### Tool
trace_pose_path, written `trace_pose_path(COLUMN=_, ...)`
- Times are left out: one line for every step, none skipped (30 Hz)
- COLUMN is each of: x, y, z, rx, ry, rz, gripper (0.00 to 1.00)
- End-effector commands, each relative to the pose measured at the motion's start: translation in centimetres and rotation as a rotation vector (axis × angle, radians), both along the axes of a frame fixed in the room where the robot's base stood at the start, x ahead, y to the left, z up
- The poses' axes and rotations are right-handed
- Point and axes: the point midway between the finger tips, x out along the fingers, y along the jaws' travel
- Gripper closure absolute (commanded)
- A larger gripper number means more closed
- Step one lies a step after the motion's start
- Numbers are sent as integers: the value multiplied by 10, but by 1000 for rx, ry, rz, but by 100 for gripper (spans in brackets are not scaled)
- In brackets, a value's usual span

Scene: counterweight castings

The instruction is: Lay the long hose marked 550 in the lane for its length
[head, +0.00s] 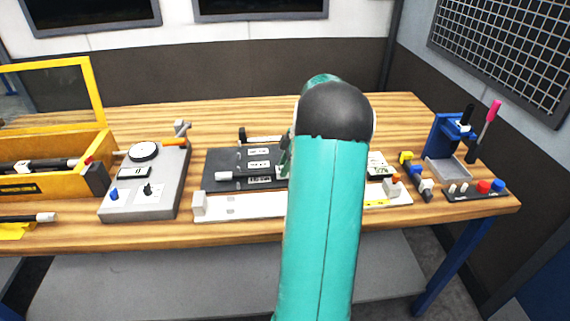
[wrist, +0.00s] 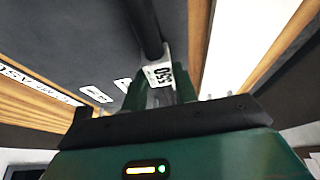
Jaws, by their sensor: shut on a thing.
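My gripper (wrist: 160,95) is shut on a black hose (wrist: 144,25) at its white label marked 550 (wrist: 158,75). In the head view what seems to be the same hose (head: 250,176) lies level along the front of the dark lane board (head: 215,160), its white end to the left. I cannot tell whether it touches the board. White lane labels (head: 258,165) are on the board left of my gripper, and small ones show in the wrist view (wrist: 96,94). My teal arm hides the board's right part and most of my gripper.
A white strip (head: 255,205) runs along the board's front. A grey box with a dial (head: 145,185) and a yellow crate (head: 60,185) with hoses stand at left. Small coloured parts (head: 480,187) and a blue stand (head: 450,145) are at right.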

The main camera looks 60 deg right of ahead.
Motion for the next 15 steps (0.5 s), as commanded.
trace_pose_path(x=0, y=0, z=0, rx=-1, ry=-1, rz=0, gripper=94)
trace_pose_path(x=0, y=0, z=-1, rx=-1, ry=-1, rz=0, gripper=94)
trace_pose_path(x=0, y=0, z=-2, rx=-1, ry=-1, rz=0, gripper=94)
trace_pose_path(x=0, y=0, z=-2, rx=-1, ry=-1, rz=0, gripper=94)
trace_pose_path(x=0, y=0, z=-3, rx=-1, ry=-1, rz=0, gripper=94)
trace_pose_path(x=0, y=0, z=-3, rx=0, ry=0, rz=0, gripper=94)
trace_pose_path(x=0, y=0, z=-4, rx=-1, ry=-1, rz=0, gripper=94)
trace_pose_path(x=0, y=0, z=-4, rx=-1, ry=-1, rz=0, gripper=94)
trace_pose_path(x=0, y=0, z=-5, rx=-1, ry=-1, rz=0, gripper=94)
trace_pose_path(x=0, y=0, z=-6, rx=-1, ry=-1, rz=0, gripper=94)
trace_pose_path(x=0, y=0, z=-6, rx=-1, ry=-1, rz=0, gripper=94)
trace_pose_path(x=0, y=0, z=-7, rx=-1, ry=-1, rz=0, gripper=94)
trace_pose_path(x=0, y=0, z=-7, rx=-1, ry=-1, rz=0, gripper=69)
trace_pose_path(x=0, y=0, z=-7, rx=-1, ry=-1, rz=0, gripper=63)
trace_pose_path(x=0, y=0, z=-7, rx=-1, ry=-1, rz=0, gripper=55)
